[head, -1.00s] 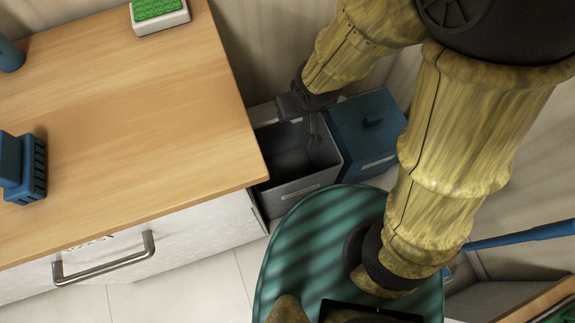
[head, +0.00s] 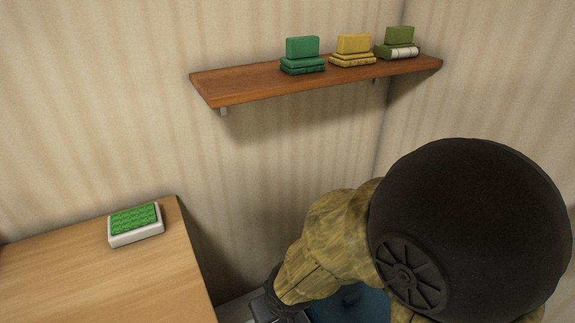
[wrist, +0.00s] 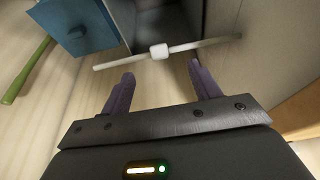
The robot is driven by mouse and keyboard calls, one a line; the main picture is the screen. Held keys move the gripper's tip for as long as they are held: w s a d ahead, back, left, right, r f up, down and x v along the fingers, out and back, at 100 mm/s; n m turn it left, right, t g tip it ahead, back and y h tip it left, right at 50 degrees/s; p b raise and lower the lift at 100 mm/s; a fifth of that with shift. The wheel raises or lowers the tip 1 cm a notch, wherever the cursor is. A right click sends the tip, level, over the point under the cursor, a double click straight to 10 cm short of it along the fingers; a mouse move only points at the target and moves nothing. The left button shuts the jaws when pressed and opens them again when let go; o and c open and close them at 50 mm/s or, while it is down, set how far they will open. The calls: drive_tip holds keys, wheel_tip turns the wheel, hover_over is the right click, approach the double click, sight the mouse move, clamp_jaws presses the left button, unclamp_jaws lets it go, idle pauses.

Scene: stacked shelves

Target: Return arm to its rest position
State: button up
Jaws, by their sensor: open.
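My gripper (wrist: 162,88) shows in the wrist view with its two dark fingers spread apart and nothing between them. Beyond the fingertips is a pale bar with a small block at its middle (wrist: 159,52), in front of a dark open bin (wrist: 168,22). I cannot tell how far the fingertips are from the bar. In the head view my bent arm fills the lower right, with its wrist at the bottom edge, and the fingers are out of frame.
A wooden counter (head: 90,285) at lower left carries a white box with a green top (head: 135,226). A wall shelf (head: 300,82) holds several books and blocks. A blue bin lid (head: 350,302) is partly hidden behind my arm. A blue box (wrist: 78,28) stands beside the open bin.

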drive_tip(key=w+d+r+m+h, duration=0.1)
drive_tip(key=d+r+m, duration=0.15)
drive_tip(key=d, duration=0.75)
drive_tip(key=w+d+r+m+h, duration=0.1)
drive_tip(key=d+m, duration=0.3)
drive_tip(key=d, duration=0.6)
wheel_tip(320, 180, up, 23)
drive_tip(key=p, duration=2.3)
drive_tip(key=shift+g, duration=0.4)
drive_tip(key=shift+c, duration=0.2)
